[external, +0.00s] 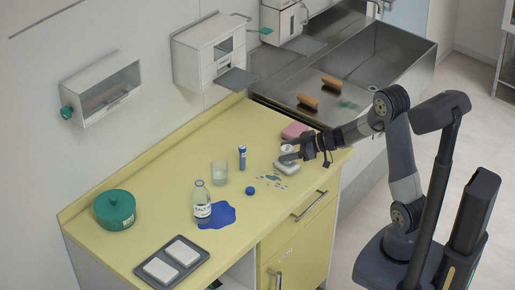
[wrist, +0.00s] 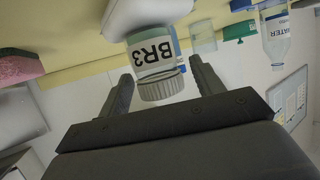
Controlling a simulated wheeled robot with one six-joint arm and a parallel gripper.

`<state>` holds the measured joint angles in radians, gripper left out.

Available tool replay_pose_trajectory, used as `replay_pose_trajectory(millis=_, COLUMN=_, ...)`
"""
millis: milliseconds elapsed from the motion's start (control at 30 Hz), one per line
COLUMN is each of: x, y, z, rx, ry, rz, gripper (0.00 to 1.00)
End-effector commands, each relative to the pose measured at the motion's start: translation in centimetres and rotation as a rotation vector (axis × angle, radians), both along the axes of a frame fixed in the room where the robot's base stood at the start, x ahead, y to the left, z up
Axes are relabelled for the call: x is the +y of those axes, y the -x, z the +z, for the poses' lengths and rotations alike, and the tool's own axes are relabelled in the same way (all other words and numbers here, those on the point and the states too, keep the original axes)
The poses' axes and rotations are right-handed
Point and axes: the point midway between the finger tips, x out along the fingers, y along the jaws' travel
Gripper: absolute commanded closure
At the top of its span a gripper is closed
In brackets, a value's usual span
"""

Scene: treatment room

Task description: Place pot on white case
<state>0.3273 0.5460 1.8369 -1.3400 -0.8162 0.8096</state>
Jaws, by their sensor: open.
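The pot is a small clear jar labelled "BR3" with a ridged grey cap (wrist: 160,72); in the external view it shows as a small pale shape (external: 287,150). It stands on the rounded white case (wrist: 146,12), which lies on the counter near its right end and also shows in the external view (external: 286,166). The wrist view is turned over, so the pot's cap points down in it. My gripper (wrist: 158,82) is open, with one finger on each side of the pot and a visible gap at both. In the external view my gripper (external: 293,153) is at the pot.
A pink sponge (external: 294,131) lies behind the case. A blue cap (external: 250,190), blue tube (external: 242,158), glass (external: 219,173), labelled bottle (external: 202,205) and green container (external: 115,210) stand leftward. A dark tray (external: 171,280) holds two white blocks. The sink (external: 340,70) is beyond.

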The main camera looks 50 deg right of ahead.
Motion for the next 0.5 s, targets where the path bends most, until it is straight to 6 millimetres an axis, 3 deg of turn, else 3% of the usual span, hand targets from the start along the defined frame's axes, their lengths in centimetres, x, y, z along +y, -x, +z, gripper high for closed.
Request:
replay_pose_trajectory(millis=300, x=-3.5, y=5.5, z=2.8, rx=-0.001, ry=0.000, rz=-0.005, gripper=0.37)
replay_pose_trajectory(millis=500, x=-4.5, y=7.4, z=3.7, rx=-0.001, ry=-0.001, rz=-0.002, gripper=0.37)
